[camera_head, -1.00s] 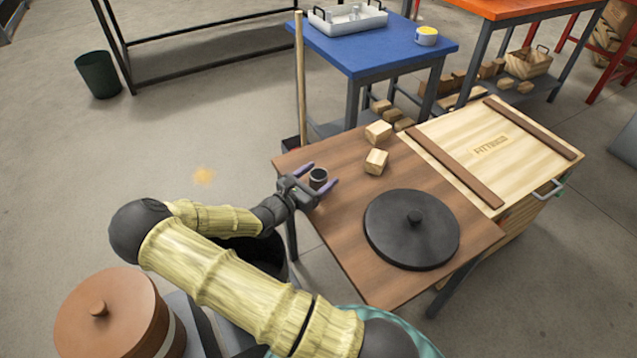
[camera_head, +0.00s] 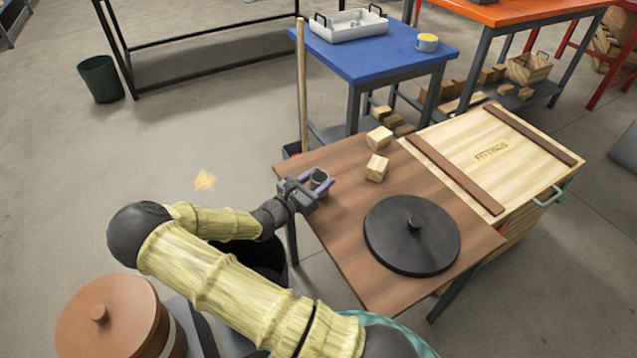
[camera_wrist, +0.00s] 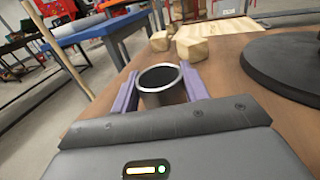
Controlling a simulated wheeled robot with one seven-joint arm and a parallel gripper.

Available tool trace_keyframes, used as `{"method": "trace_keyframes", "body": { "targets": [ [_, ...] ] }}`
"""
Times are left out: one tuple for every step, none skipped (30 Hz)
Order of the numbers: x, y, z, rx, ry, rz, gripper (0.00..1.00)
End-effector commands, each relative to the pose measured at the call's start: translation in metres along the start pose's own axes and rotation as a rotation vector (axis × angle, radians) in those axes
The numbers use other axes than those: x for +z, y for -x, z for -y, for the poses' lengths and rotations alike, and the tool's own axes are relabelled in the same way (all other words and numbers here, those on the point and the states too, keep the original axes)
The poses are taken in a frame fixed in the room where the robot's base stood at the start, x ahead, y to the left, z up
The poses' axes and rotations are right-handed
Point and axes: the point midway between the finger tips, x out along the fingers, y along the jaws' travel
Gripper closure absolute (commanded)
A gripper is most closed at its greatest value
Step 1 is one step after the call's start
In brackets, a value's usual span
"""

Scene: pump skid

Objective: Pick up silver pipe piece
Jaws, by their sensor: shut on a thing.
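The silver pipe piece (camera_head: 319,179) is a short, hollow grey cylinder standing upright at the left end of the brown wooden table (camera_head: 345,235). In the wrist view the pipe piece (camera_wrist: 161,84) shows its round open top with a bright rim and dark inside. My gripper (camera_head: 318,181) has its purple fingers on either side of the pipe piece and is shut on it. In the wrist view both fingers of my gripper (camera_wrist: 160,88) press against its sides. The pipe's lower end is hidden, so I cannot tell whether it touches the table.
A black round lid (camera_head: 411,232) lies on the table to the right. Two wooden blocks (camera_head: 377,152) sit behind the pipe. A wooden crate (camera_head: 478,150) adjoins the table's right side. A blue table (camera_head: 375,58) with a white tray (camera_head: 347,25) stands behind.

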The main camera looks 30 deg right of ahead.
Motion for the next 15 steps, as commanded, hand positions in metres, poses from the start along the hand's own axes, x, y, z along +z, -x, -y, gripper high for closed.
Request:
{"method": "trace_keyframes", "body": {
  "targets": [
    [0.013,0.000,0.000,0.000,-0.003,0.000,0.81],
    [0.018,0.000,0.000,0.000,-0.003,0.000,0.81],
    [0.026,0.000,0.000,0.000,-0.004,0.001,0.81],
    [0.033,0.000,0.000,0.000,-0.005,0.001,0.81],
    [0.039,0.000,0.000,0.000,-0.004,0.000,0.81],
    [0.047,0.000,0.000,0.000,-0.003,0.000,0.81],
    [0.053,0.000,0.000,0.001,-0.004,0.000,0.81],
    [0.059,0.000,0.000,0.000,-0.004,0.000,0.81],
    [0.066,0.000,0.000,0.000,-0.004,0.000,0.81],
    [0.071,0.000,0.000,0.000,-0.004,0.000,0.81],
    [0.075,0.000,0.000,0.000,-0.004,0.000,0.81],
    [0.079,0.000,0.000,0.000,-0.002,0.000,0.81],
    [0.082,0.000,0.000,0.000,-0.002,0.000,0.81],
    [0.084,0.000,0.000,0.000,-0.002,0.000,0.81],
    [0.086,0.000,0.000,0.000,-0.001,0.000,0.81]
  ]
}}
